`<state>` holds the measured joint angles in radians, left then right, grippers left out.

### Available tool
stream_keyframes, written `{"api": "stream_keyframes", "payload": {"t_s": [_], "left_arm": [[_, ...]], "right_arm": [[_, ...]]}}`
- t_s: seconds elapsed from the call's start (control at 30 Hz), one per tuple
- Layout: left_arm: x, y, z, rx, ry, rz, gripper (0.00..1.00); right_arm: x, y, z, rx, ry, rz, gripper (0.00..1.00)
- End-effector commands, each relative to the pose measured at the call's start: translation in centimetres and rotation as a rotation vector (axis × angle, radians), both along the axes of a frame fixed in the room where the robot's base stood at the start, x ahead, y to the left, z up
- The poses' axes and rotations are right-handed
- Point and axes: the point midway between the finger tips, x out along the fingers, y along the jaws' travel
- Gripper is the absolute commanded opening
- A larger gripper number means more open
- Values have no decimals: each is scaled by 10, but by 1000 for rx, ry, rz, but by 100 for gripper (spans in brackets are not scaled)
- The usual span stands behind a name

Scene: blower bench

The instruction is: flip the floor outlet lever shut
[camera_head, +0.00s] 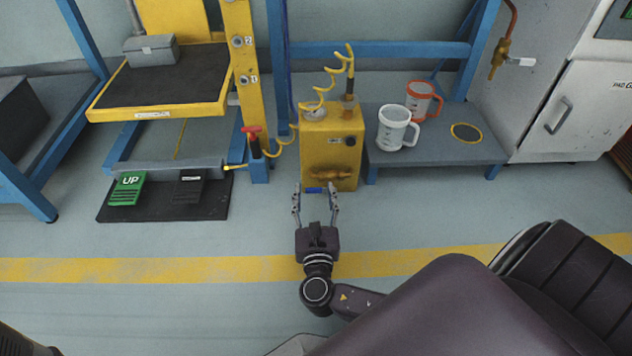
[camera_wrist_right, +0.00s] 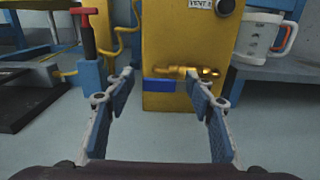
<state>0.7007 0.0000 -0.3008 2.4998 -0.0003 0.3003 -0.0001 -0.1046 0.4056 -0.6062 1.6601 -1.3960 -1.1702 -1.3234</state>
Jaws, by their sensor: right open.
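The floor outlet is a brass valve (camera_head: 331,175) low on the front of a yellow box (camera_head: 345,135). Its short blue lever (camera_head: 313,190) points left, lying roughly level along the pipe. In the right wrist view the brass valve (camera_wrist_right: 200,71) and the blue lever (camera_wrist_right: 158,85) show ahead. My right gripper (camera_head: 315,188) is open and empty in front of the box. The lever appears between its fingertips (camera_wrist_right: 159,74); I cannot tell whether either finger touches it. My left gripper is not in view.
A white jug (camera_head: 393,128) and an orange jug (camera_head: 419,98) stand on the low shelf (camera_head: 440,152) at right. A pedal mat (camera_head: 215,207) lies left. Floor before the box is clear.

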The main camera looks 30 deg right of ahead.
Motion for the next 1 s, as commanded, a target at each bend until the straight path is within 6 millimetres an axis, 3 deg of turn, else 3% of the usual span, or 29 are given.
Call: {"api": "stream_keyframes", "payload": {"t_s": [0.37, 0.8, 1.0], "left_arm": [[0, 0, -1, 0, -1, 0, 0], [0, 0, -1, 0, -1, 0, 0], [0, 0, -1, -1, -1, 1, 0]], "right_arm": [[-2, 3, 0, 0, 0, 0, 49], [-1, 2, 0, 0, 0, 0, 2], [-1, 2, 0, 1, -1, -1, 0]]}}
